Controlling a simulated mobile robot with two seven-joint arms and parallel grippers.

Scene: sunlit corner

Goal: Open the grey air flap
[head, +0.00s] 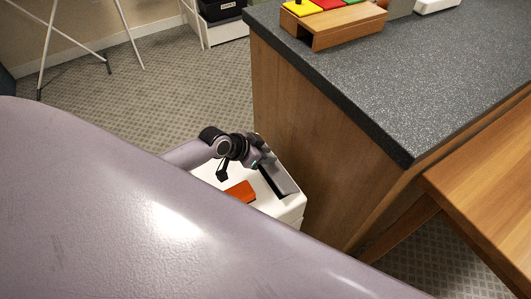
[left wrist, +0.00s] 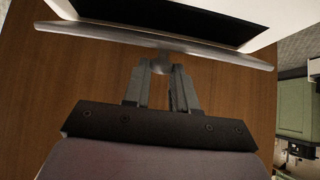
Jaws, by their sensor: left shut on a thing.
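The grey air flap (left wrist: 100,35) is a long, slightly curved bar across the top of the left wrist view. A dark slot (left wrist: 190,15) in the white housing (left wrist: 283,15) shows beyond it. My left gripper (left wrist: 161,72) is shut on the small grey tab (left wrist: 161,60) at the middle of the flap. In the head view my left gripper (head: 265,158) is at the far side of the white unit (head: 290,210), beside the grey flap (head: 284,174). My own arm hides much of the unit. My right gripper is not in view.
A wooden counter with a dark speckled top (head: 360,80) stands close to the right of the unit. A wooden table (head: 495,175) is at the right. A red-orange block (head: 241,191) lies on the unit. Carpet (head: 185,100) is open beyond, with a white-legged stand (head: 120,35).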

